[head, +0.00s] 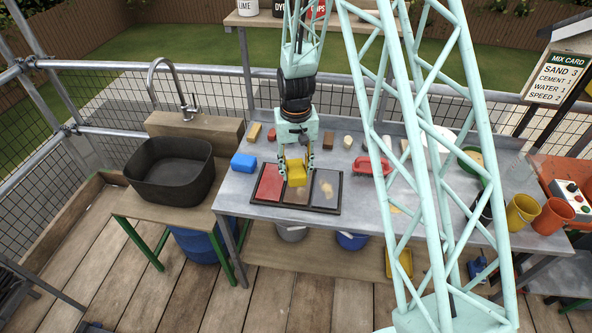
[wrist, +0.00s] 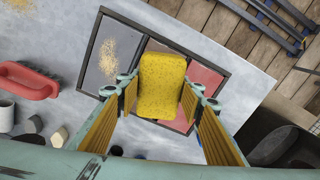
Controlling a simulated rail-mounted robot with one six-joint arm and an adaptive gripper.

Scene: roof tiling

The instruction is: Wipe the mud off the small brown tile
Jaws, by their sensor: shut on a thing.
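My gripper (head: 297,172) is shut on a yellow sponge (head: 296,180), which also shows between the fingers in the wrist view (wrist: 162,85). The sponge is over the middle, brown tile (head: 294,199) in a dark-framed tray (head: 281,208). It hides much of that tile, so I cannot tell how much mud lies under it or whether the sponge touches it. A red tile (head: 268,184) is to its left. A grey tile (head: 325,193) with a tan smear is to its right; the smear also shows in the wrist view (wrist: 108,57).
A black basin (head: 170,170) stands at left. Yellow (head: 522,211) and orange (head: 553,216) buckets stand at right.

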